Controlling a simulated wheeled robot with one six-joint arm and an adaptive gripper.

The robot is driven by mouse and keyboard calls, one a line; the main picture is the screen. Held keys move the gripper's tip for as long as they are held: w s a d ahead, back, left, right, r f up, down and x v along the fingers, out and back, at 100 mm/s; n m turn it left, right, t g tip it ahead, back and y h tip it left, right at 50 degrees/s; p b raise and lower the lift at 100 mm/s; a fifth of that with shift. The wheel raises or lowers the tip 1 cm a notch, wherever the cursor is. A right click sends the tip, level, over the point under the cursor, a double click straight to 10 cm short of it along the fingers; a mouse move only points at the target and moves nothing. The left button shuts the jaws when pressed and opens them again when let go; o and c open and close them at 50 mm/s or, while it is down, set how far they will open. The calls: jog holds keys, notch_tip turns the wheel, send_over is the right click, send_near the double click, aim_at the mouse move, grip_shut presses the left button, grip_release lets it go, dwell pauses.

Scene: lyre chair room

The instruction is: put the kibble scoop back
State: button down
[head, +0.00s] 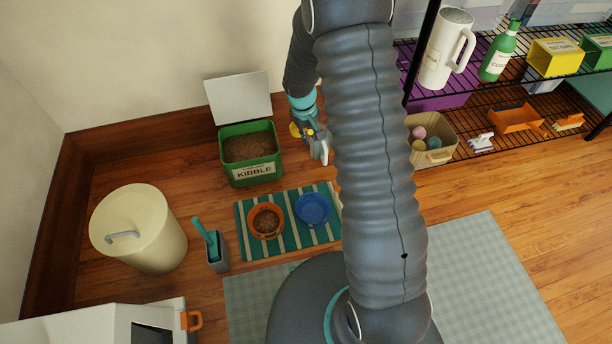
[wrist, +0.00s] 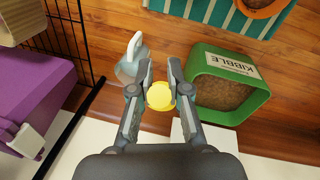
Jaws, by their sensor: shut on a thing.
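My gripper (wrist: 159,92) is shut on the kibble scoop, with a round yellow part (wrist: 159,95) of it between the fingertips. A grey scoop-like part (wrist: 130,68) shows just left of the fingers; how it joins the yellow part is hidden. In the head view the yellow part (head: 295,130) and grey part (head: 319,148) hang below my wrist, right of the green kibble bin. The open bin (head: 256,176), labelled KIBBLE, holds brown kibble; its rim also shows right of my fingers in the wrist view (wrist: 262,98). The scoop is outside the bin.
A pale panel (head: 238,97) stands behind the bin. A striped mat (head: 287,233) with an orange bowl (head: 266,234) and a blue bowl (head: 313,222) lies in front. A cream bin (head: 155,245) stands left. A wire shelf (head: 480,145) with a tan basket (head: 440,157) is right.

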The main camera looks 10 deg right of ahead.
jog(key=shift+w+d+f+n+t+b, duration=0.2)
jog(key=shift+d+f+n+b, duration=0.65)
jog(key=shift+f, duration=3.2)
jog(key=shift+w+d+f+n+t+b, duration=0.2)
jog(key=shift+f+b, duration=1.1)
jog(key=shift+f, duration=2.7)
jog(key=shift+w+d+f+n+b, duration=0.35)
jog(key=shift+d+f+n+b, duration=0.55)
jog(key=shift+f, duration=3.15)
jog(key=shift+a+m, duration=0.2)
jog(key=shift+m, duration=0.05)
jog(key=shift+f+b, duration=0.15)
jog(key=shift+b, duration=0.15)
jog(key=c, duration=1.1)
grip_release()
jog(key=shift+c, duration=0.2)
